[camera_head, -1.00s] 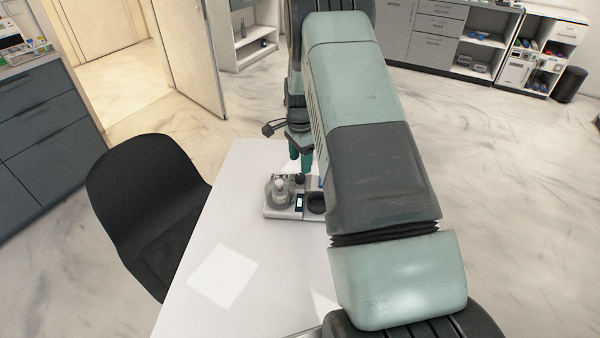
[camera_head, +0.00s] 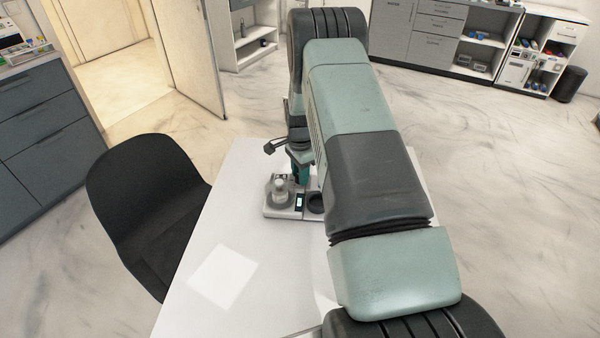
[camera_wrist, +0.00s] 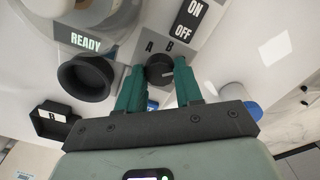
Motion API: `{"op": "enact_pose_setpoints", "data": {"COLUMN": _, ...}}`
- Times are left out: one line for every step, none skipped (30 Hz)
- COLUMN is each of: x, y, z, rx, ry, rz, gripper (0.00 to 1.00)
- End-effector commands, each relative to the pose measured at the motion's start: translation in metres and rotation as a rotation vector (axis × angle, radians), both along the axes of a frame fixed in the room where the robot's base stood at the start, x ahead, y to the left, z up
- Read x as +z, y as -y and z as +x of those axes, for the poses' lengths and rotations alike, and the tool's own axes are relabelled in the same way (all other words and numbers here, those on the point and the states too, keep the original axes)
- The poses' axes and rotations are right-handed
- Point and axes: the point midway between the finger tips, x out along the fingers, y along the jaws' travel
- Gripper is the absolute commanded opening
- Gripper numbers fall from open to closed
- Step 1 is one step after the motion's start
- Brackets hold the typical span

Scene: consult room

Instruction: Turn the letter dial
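The letter dial (camera_wrist: 159,71) is a small dark round knob on a light device, with the letters A and B printed beside it. In the wrist view my gripper (camera_wrist: 159,70) has its two green fingers on either side of the knob. The fingers stand apart, and I cannot tell whether they touch it. The device (camera_head: 283,214) sits on the white table in the head view, and my gripper (camera_head: 300,176) is down at its back side. The dial is hidden there by my gripper.
The device also carries a READY display (camera_wrist: 87,42), a black round cup (camera_wrist: 88,77), an ON/OFF label (camera_wrist: 190,20) and a glass vessel (camera_head: 281,187). A black piece marked B (camera_wrist: 52,116) lies near it. A black chair (camera_head: 150,200) stands left of the white table (camera_head: 195,300).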

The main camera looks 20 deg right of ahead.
Motion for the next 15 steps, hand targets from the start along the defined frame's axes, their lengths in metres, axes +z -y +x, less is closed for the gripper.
{"op": "enact_pose_setpoints", "data": {"x": 0.0002, "y": -0.0001, "z": 0.0, "rx": 0.0, "ry": 0.0, "rz": 0.0, "gripper": 0.11}}
{"op": "enact_pose_setpoints", "data": {"x": 0.0002, "y": -0.0001, "z": 0.0, "rx": 0.0, "ry": 0.0, "rz": 0.0, "gripper": 0.07}}
{"op": "enact_pose_setpoints", "data": {"x": 0.0002, "y": -0.0001, "z": 0.0, "rx": 0.0, "ry": 0.0, "rz": 0.0, "gripper": 0.05}}
{"op": "enact_pose_setpoints", "data": {"x": 0.0002, "y": -0.0001, "z": 0.0001, "rx": 0.0, "ry": 0.0, "rz": 0.0, "gripper": 0.05}}
{"op": "enact_pose_setpoints", "data": {"x": 0.0002, "y": -0.0001, "z": 0.0, "rx": 0.001, "ry": 0.0, "rz": 0.0, "gripper": 0.05}}
{"op": "enact_pose_setpoints", "data": {"x": 0.0002, "y": -0.0001, "z": 0.0001, "rx": 0.003, "ry": 0.0, "rz": 0.0, "gripper": 0.05}}
{"op": "enact_pose_setpoints", "data": {"x": 0.0002, "y": -0.0001, "z": 0.0, "rx": 0.006, "ry": 0.0, "rz": 0.0, "gripper": 0.05}}
{"op": "enact_pose_setpoints", "data": {"x": 0.0002, "y": -0.0001, "z": 0.0, "rx": 0.01, "ry": 0.0, "rz": 0.0, "gripper": 0.05}}
{"op": "enact_pose_setpoints", "data": {"x": 0.0002, "y": -0.0001, "z": 0.0, "rx": 0.017, "ry": 0.0, "rz": 0.0, "gripper": 0.05}}
{"op": "enact_pose_setpoints", "data": {"x": 0.0003, "y": -0.0001, "z": 0.0, "rx": 0.024, "ry": 0.0, "rz": 0.0, "gripper": 0.05}}
{"op": "enact_pose_setpoints", "data": {"x": 0.0003, "y": -0.0001, "z": 0.0, "rx": 0.032, "ry": 0.0, "rz": 0.0, "gripper": 0.05}}
{"op": "enact_pose_setpoints", "data": {"x": 0.0003, "y": -0.0001, "z": 0.0, "rx": 0.046, "ry": 0.0, "rz": 0.0, "gripper": 0.05}}
{"op": "enact_pose_setpoints", "data": {"x": 0.0003, "y": -0.0001, "z": 0.0, "rx": 0.058, "ry": 0.0, "rz": 0.0, "gripper": 0.05}}
{"op": "enact_pose_setpoints", "data": {"x": 0.0003, "y": -0.0001, "z": 0.0, "rx": 0.072, "ry": 0.0, "rz": 0.0, "gripper": 0.05}}
{"op": "enact_pose_setpoints", "data": {"x": 0.0004, "y": -0.0001, "z": 0.0, "rx": 0.094, "ry": 0.0, "rz": 0.0, "gripper": 0.05}}
